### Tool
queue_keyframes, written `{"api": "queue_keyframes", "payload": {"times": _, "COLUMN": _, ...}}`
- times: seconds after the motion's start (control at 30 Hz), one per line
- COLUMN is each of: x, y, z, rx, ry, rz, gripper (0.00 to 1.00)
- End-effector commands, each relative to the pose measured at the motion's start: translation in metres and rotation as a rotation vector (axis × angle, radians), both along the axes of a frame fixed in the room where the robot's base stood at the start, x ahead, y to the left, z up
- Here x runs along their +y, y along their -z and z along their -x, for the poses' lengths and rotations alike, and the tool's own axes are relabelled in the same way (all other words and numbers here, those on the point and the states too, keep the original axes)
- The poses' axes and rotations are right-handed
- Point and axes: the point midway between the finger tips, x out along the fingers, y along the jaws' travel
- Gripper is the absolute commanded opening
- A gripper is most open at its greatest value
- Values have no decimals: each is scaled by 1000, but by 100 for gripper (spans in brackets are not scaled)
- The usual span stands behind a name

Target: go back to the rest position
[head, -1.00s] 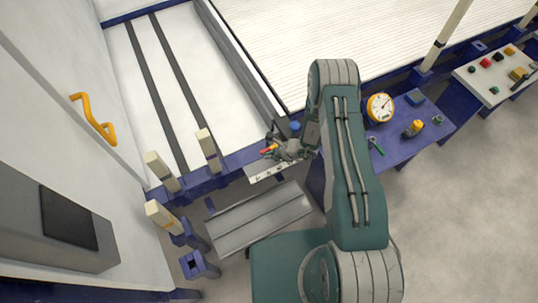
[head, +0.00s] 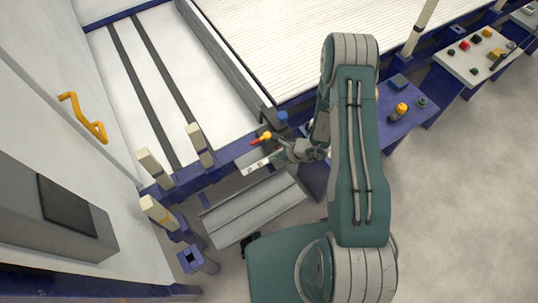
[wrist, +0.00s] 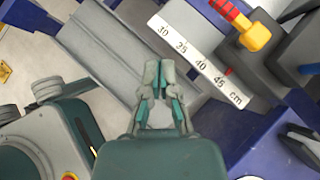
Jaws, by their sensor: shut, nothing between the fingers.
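My gripper (wrist: 160,93) is shut and empty in the wrist view, its fingertips together above the grey metal ramp. In the head view my gripper (head: 277,150) sits at the end of the folded arm, just right of the white ruler plate (head: 256,166). The ruler plate, marked in cm, also shows in the wrist view (wrist: 205,65), ahead and to the right of the fingertips. A red and yellow handle (head: 261,138) lies just beyond my gripper; it shows in the wrist view (wrist: 252,32) too. No pipe is in the fingers.
The grey ramp (head: 252,208) lies below the blue frame edge. Several pale posts (head: 200,145) stand at the left. A blue bench with a yellow-topped item (head: 401,109) and a button panel (head: 480,55) are at the right. The grey floor at lower right is clear.

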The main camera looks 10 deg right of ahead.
Motion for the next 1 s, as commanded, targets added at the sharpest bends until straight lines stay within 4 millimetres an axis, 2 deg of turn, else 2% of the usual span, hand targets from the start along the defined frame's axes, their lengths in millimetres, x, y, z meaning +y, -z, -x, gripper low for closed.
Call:
{"api": "queue_keyframes", "payload": {"times": 0.2, "x": -5, "y": -12, "z": 11, "rx": 0, "ry": 0, "rz": 0, "gripper": 0}}
{"api": "queue_keyframes", "payload": {"times": 0.77, "x": -4, "y": -16, "z": 9, "rx": -8, "ry": -9, "rz": 1, "gripper": 0}}
{"api": "queue_keyframes", "payload": {"times": 0.87, "x": -2, "y": -37, "z": 2, "rx": -51, "ry": -60, "rz": 5, "gripper": 0}}
{"api": "queue_keyframes", "payload": {"times": 1.0, "x": 5, "y": -91, "z": -8, "rx": -154, "ry": -203, "rz": 24, "gripper": 0}}
